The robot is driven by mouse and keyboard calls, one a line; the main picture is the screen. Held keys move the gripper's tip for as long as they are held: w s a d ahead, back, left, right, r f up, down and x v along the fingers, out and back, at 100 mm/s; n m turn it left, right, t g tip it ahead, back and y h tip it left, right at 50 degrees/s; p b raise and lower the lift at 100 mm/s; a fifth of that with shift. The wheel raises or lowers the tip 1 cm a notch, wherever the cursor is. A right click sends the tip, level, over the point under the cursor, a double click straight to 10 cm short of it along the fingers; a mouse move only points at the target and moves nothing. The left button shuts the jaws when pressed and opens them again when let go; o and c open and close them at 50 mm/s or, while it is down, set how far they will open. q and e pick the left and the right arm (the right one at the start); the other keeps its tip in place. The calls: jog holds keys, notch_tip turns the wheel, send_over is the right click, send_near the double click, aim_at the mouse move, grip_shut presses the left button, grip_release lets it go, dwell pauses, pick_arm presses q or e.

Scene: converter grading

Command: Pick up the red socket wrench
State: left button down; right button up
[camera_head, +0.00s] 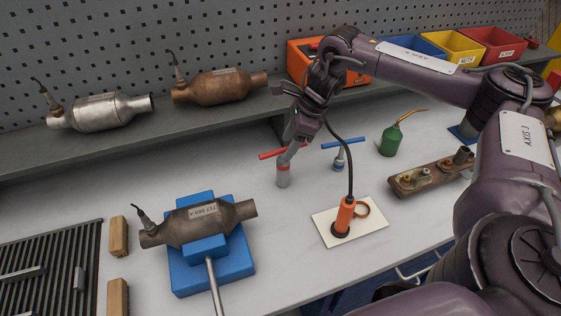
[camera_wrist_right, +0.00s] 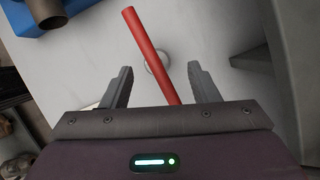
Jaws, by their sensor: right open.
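The red socket wrench (camera_head: 283,172) stands upright on the bench, with a red cross handle on top and a grey socket below. My right gripper (camera_head: 294,150) is just above it at the handle. In the right wrist view the red handle (camera_wrist_right: 148,52) runs between the two open fingers of my right gripper (camera_wrist_right: 162,85), and the round socket shows faintly under it. Part of the handle is hidden by the gripper body. I cannot tell whether the fingers touch it. My left gripper is not in view.
A blue-handled wrench (camera_head: 340,157) stands close by on the right. An orange tool (camera_head: 343,216) with a black cable stands on a cream pad in front. A blue stand (camera_head: 210,265) holds a converter (camera_head: 205,223) at left. A shelf (camera_head: 150,137) runs behind.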

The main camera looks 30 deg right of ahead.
aim_at(281, 158)
jog(key=shift+a+f, duration=0.25)
jog(key=shift+f, duration=0.15)
jog(key=p+x, duration=0.2)
jog(key=x, duration=0.2)
jog(key=shift+a+f+p, duration=0.15)
jog(key=shift+f+p, duration=0.05)
jog(key=shift+p, duration=0.1)
jog(key=shift+w+f, duration=0.1)
jog(key=shift+f, duration=0.15)
jog(key=c, duration=1.1)
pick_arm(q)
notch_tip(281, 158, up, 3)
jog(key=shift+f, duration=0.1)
pick_arm(e)
grip_shut()
jog(key=shift+r, duration=0.1)
